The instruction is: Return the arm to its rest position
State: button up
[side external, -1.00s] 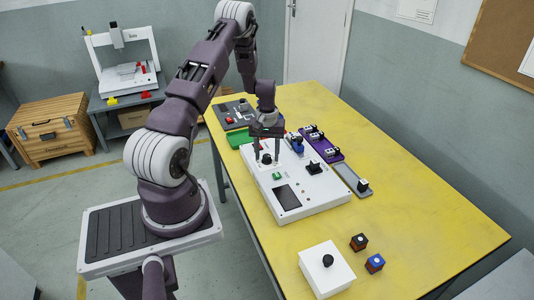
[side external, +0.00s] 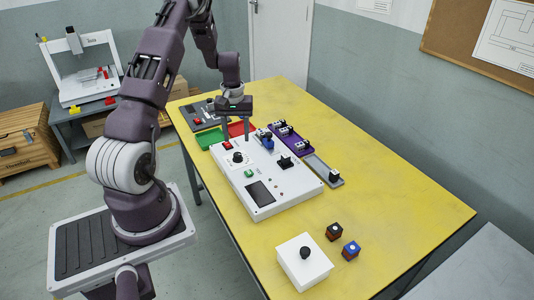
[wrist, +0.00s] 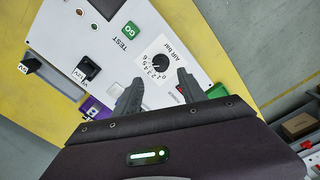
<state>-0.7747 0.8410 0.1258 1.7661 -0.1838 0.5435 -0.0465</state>
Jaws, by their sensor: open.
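My gripper (side external: 236,139) is open and empty, pointing down above the far end of the white control panel (side external: 285,200). Its fingers also show in the wrist view (wrist: 161,78), apart, with nothing between them. The black AIR bar knob (side external: 238,157) stands on the panel just in front of the fingers. In the wrist view, the same knob (wrist: 159,68) is seen beyond the fingertips with its dial numbers. The fingers appear clear of the panel, though the exact gap cannot be told.
A green tray (side external: 210,138) and a red tray (side external: 240,128) lie behind the panel. A purple rack (side external: 290,138) and a grey rack (side external: 322,172) are along its right side. A white box (side external: 303,264) and two small blocks (side external: 334,232) sit nearer. The yellow table's right side is clear.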

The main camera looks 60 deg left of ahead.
jog(key=w+d+r+m+t, duration=0.2)
jog(key=w+d+r+m, duration=0.15)
jog(key=d+r, duration=1.1)
jog(key=s+d+r+m+t, duration=0.1)
jog(key=s+d+r+m, duration=0.4)
jog(key=d+r, duration=0.5)
jog(key=s+d+r+m+t, duration=0.1)
jog(key=s+d+m, duration=0.1)
jog(key=s+d, duration=0.2)
jog(key=s+d+r+m+t, duration=0.1)
jog(key=s+d, duration=0.4)
jog(key=s, duration=0.6)
jog(key=shift+m+t, duration=0.3)
jog(key=shift+m, duration=0.05)
jog(key=shift+d, duration=0.1)
